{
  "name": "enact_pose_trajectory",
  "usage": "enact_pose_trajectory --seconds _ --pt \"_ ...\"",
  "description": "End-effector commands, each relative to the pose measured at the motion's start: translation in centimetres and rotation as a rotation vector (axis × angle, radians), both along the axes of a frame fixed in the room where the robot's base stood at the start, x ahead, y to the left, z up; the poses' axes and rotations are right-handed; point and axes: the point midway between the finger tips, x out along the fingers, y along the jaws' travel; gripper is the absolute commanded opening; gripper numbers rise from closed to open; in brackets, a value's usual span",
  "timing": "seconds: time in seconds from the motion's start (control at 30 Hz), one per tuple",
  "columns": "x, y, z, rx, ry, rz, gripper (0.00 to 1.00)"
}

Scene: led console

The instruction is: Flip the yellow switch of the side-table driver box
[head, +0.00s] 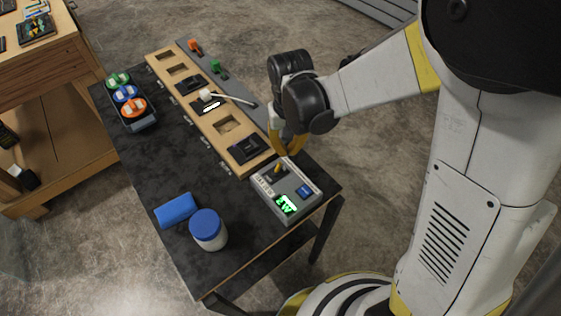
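The driver box (270,190) is a small grey box at the right end of the black side table (180,185). Its yellow switch (279,169) stands on the top face near the back. A green lit display (286,205) and a blue patch (304,191) also show on the box. My gripper (285,147) points down just behind and above the yellow switch, close to it. I cannot tell if they touch. The fingertips are partly hidden by my wrist, so their opening does not show clearly.
A wooden board (213,122) with several slots, some holding dark modules, lies behind the box. A white lamp piece (207,96) sits on it. A blue-lidded jar (208,230), a blue block (175,210) and a tray of coloured spools (138,124) stand on the table.

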Motion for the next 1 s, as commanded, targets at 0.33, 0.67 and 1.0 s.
enact_pose_trajectory --seconds 0.33,0.67,1.0 --pt "0.0 0.0 -1.2 0.000 0.000 0.000 0.00" --pt "0.0 0.0 -2.2 0.000 0.000 0.000 0.00" --pt "0.0 0.0 -2.5 0.000 0.000 0.000 0.00"
